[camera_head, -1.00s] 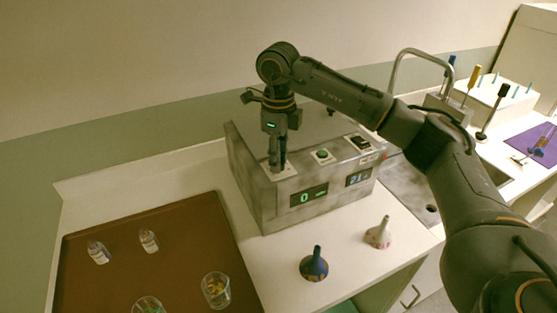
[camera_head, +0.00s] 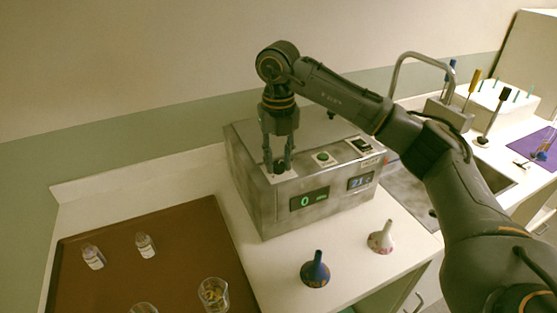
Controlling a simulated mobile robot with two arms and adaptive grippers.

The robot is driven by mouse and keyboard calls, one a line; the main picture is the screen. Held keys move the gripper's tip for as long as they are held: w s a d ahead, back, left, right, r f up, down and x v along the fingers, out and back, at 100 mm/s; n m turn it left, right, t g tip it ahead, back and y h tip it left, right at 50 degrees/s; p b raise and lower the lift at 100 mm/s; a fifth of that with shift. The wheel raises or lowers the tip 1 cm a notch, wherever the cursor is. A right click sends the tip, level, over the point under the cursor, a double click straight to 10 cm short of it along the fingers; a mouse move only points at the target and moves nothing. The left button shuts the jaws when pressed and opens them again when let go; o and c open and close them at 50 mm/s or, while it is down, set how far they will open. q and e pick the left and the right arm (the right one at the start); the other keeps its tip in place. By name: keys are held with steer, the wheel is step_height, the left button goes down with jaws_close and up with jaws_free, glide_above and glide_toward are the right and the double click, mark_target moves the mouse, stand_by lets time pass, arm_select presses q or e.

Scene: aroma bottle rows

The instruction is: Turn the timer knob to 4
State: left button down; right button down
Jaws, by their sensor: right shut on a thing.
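The grey metal box (camera_head: 245,176) stands on the white counter. Its left front display (camera_head: 309,199) reads a green 0, and a second small display (camera_head: 360,181) reads about 21. The dark timer knob (camera_head: 279,167) sits on a pale plate at the box's top left front corner. My right gripper (camera_head: 279,165) points straight down over it, with its fingers shut on the knob, one on each side. The fingers partly hide the knob, and its pointer cannot be made out. My left gripper is not in view.
A green button (camera_head: 323,157) and a black rocker switch (camera_head: 361,145) are right of the knob. A brown tray (camera_head: 190,235) with vials and beakers lies left.

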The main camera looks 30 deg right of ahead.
mark_target(279, 164)
steer(key=m, duration=0.6)
steer(key=shift+m, duration=0.3)
stand_by(0.4)
steer(key=c, duration=1.1)
jaws_free()
steer(key=shift+o, duration=0.2)
steer(key=shift+r, duration=0.1)
step_height(279, 164, up, 12)
